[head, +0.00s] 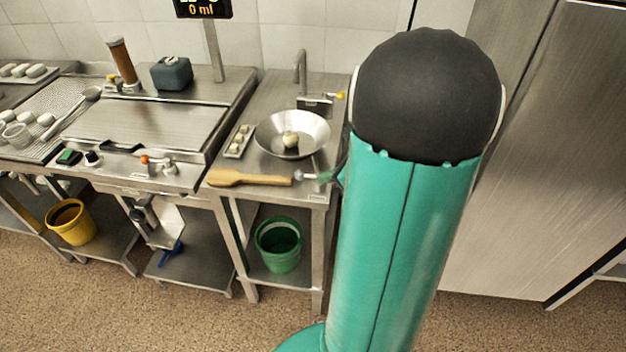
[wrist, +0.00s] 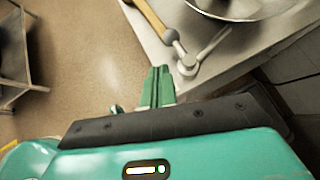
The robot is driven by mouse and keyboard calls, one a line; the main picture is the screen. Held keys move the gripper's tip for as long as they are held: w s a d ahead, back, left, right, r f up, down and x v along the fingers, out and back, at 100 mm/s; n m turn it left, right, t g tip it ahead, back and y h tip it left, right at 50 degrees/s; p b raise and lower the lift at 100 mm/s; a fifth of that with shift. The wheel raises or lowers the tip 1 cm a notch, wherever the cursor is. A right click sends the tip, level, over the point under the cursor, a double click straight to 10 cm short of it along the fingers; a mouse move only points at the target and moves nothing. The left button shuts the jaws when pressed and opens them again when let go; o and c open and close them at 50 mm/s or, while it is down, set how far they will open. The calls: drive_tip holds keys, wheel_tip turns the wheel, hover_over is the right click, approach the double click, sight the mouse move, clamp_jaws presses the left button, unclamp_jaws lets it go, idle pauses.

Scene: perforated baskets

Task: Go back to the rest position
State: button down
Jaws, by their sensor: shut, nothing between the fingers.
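My gripper (wrist: 158,86) is shut and empty in the wrist view, its green fingers together near the corner of the steel counter. In the head view my teal arm hides most of it; only a small green part (head: 328,176) shows beside the arm, at the counter's front right. A wooden-handled tool (head: 250,177) lies along the counter's front edge. Its wooden handle (wrist: 149,17) and grey metal end also show in the wrist view, beyond the fingertips and apart from them.
A metal bowl (head: 269,130) holding a pale round item stands on the counter, beside a small tray (head: 239,141) of pale pieces. A tap (head: 302,68) rises behind. A green bucket (head: 279,246) sits on the lower shelf. A tall steel cabinet (head: 545,160) stands right. The floor in front is clear.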

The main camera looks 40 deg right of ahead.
drive_tip(key=v, duration=0.6)
drive_tip(key=w+a+r+n+g+y, duration=0.1)
drive_tip(key=a+r+n+g, duration=0.1)
drive_tip(key=a+n, duration=0.6)
drive_tip(key=w+a+r+n+g, duration=0.1)
drive_tip(key=a+r+n+g, duration=0.15)
drive_tip(key=a+n, duration=0.5)
drive_tip(key=s+a+r+n+h, duration=0.2)
drive_tip(key=a+r+n, duration=0.1)
drive_tip(key=a+n, duration=0.4)
drive_tip(key=s+a+r+n+h, duration=0.2)
drive_tip(key=s+a+r+n, duration=0.1)
drive_tip(key=a+n, duration=0.4)
drive_tip(key=n, duration=0.2)
drive_tip(key=shift+a+n, duration=0.25)
drive_tip(key=shift+n, duration=0.1)
